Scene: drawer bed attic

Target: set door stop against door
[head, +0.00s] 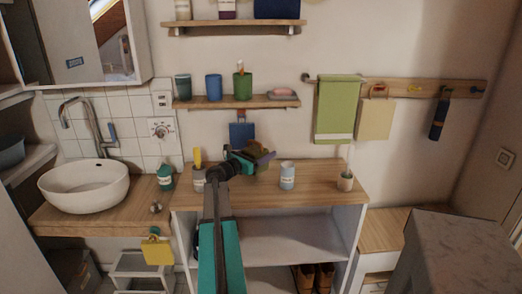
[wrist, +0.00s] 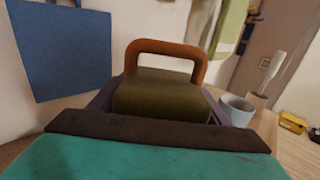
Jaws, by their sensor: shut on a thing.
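My gripper (head: 252,158) is above the wooden counter, near the wall. It is shut on an olive-green block with a brown loop handle (wrist: 160,95), which looks like the door stop. In the wrist view the block sits just beyond the dark gripper edge, with the handle upright on top. In the head view the same block (head: 262,149) is small and dark at the gripper's end. Its underside is hidden. I cannot identify the door for sure; a brownish panel (wrist: 270,45) stands at the back right of the wrist view.
A pale blue cup (head: 287,176) and a small pot with a brush (head: 345,182) stand on the counter (head: 315,192). A blue pouch (head: 241,133) hangs behind my gripper. The sink (head: 85,190) is left.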

